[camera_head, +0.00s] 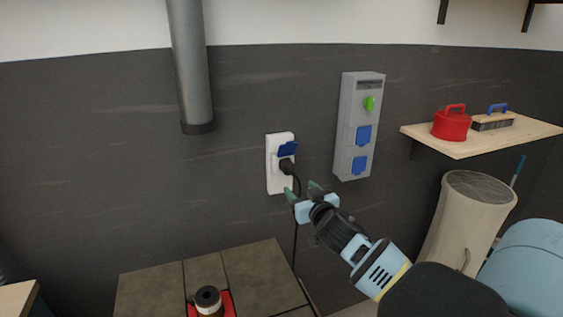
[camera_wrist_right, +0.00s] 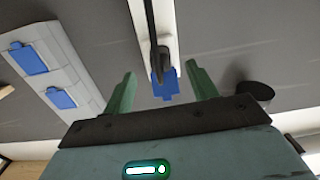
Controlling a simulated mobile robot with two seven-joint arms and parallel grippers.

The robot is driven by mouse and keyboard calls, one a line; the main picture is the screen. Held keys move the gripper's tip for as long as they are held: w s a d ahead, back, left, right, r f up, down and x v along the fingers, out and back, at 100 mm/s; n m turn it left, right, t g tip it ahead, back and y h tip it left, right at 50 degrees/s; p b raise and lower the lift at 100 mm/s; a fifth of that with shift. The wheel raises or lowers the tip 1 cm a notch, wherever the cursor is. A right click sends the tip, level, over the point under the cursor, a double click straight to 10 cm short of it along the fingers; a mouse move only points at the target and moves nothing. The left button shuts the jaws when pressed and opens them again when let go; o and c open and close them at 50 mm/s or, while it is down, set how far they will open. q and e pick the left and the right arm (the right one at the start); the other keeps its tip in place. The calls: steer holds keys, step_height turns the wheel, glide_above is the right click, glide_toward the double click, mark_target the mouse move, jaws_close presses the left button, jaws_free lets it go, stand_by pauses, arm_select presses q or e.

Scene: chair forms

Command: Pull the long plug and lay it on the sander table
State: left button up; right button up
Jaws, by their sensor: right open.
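A black plug (camera_head: 287,166) sits in a white wall socket (camera_head: 276,180) below a raised blue flap, and its black cord hangs down. In the right wrist view the dark plug (camera_wrist_right: 158,58) and cord show in front of the white socket (camera_wrist_right: 172,20). My right gripper (camera_head: 303,189) is open and empty, just below and right of the plug in the head view. In the wrist view its green fingers (camera_wrist_right: 161,78) stand apart on either side of the plug's line, not closed on it. A brown tiled tabletop (camera_head: 150,296) lies below; I cannot tell if it is the sander table.
A grey outlet box (camera_head: 345,130) with blue covers hangs right of the socket. A vertical grey pipe (camera_head: 190,70) is at left. A wooden shelf (camera_head: 462,143) holds a red container (camera_head: 452,124). A dark-topped cylinder (camera_head: 206,299) stands on a red base on the tabletop.

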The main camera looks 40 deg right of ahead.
mark_target(293, 173)
steer(key=shift+w+d+r+m, duration=0.25)
steer(key=shift+w+r+m, duration=0.15)
steer(key=shift+w+r, duration=0.3)
steer(key=shift+s+r, duration=0.2)
steer(key=shift+s, duration=0.1)
steer(key=x, duration=0.5)
steer(key=shift+r, duration=0.1)
steer(key=x, duration=0.2)
steer(key=shift+w+f+b, duration=0.2)
steer(key=shift+w+b, duration=0.2)
steer(key=shift+w+d+r, duration=0.1)
steer(key=shift+w+d, duration=0.15)
steer(key=shift+w, duration=0.3)
arm_select(q)
steer(key=shift+s+d+f, duration=0.2)
steer(key=shift+s+f, duration=0.45)
steer(key=shift+f, duration=0.2)
arm_select(e)
steer(key=shift+w, duration=0.1)
arm_select(q)
steer(key=shift+w+d+r, duration=0.1)
arm_select(e)
steer(key=shift+r, duration=0.15)
arm_select(q)
steer(key=shift+w+r, duration=0.25)
steer(key=shift+r, duration=0.05)
